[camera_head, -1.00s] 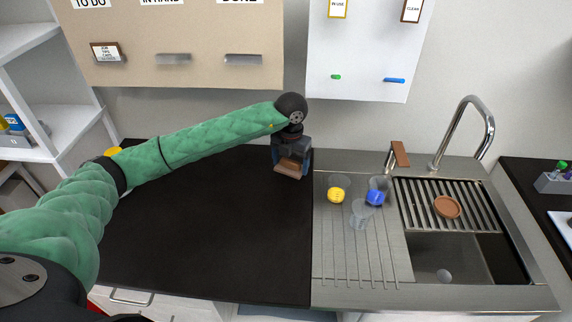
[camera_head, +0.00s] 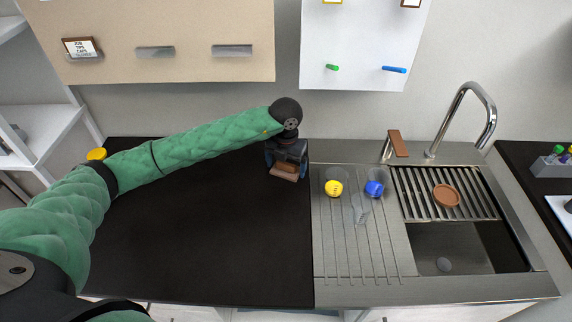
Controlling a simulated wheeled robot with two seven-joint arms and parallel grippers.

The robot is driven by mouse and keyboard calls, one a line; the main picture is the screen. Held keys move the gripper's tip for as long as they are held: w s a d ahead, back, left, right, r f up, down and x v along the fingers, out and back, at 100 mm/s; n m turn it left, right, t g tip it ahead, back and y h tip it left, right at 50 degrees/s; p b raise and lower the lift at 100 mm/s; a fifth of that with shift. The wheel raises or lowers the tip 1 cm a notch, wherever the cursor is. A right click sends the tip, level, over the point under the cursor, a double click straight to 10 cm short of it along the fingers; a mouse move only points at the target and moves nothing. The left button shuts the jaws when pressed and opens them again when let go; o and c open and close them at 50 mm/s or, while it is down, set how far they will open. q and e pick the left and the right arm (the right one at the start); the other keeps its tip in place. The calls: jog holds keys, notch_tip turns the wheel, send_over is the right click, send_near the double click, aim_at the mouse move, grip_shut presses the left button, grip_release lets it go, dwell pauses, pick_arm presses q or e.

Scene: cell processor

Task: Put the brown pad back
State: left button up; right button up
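My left arm reaches in from the left, and its dark gripper (camera_head: 286,160) points down at the right end of the black countertop (camera_head: 200,240), near the sink unit. A brown block that looks like the brown pad (camera_head: 285,172) sits between its fingers, and the gripper appears shut on it. The pad's lower part is lighter brown, and its upper part is partly hidden by the fingers. I cannot tell whether the pad touches the countertop. My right gripper is not in view.
Right of the gripper, clear cups stand on the ribbed drainboard (camera_head: 345,255), with a yellow item (camera_head: 333,188) and a blue item (camera_head: 374,188). A brown round dish (camera_head: 446,195) lies on the sink rack. A tap (camera_head: 465,110) rises behind. The countertop's front is clear.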

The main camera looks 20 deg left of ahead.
aim_at(286, 164)
pick_arm(q)
jog(key=shift+o, duration=0.4)
jog(key=shift+s+d+r, duration=0.1)
jog(key=shift+r, duration=0.05)
jog(key=shift+d+r, duration=0.1)
jog(key=shift+r, duration=0.3)
notch_tip(286, 164, up, 11)
jog(key=p, duration=0.3)
jog(key=shift+r, duration=0.2)
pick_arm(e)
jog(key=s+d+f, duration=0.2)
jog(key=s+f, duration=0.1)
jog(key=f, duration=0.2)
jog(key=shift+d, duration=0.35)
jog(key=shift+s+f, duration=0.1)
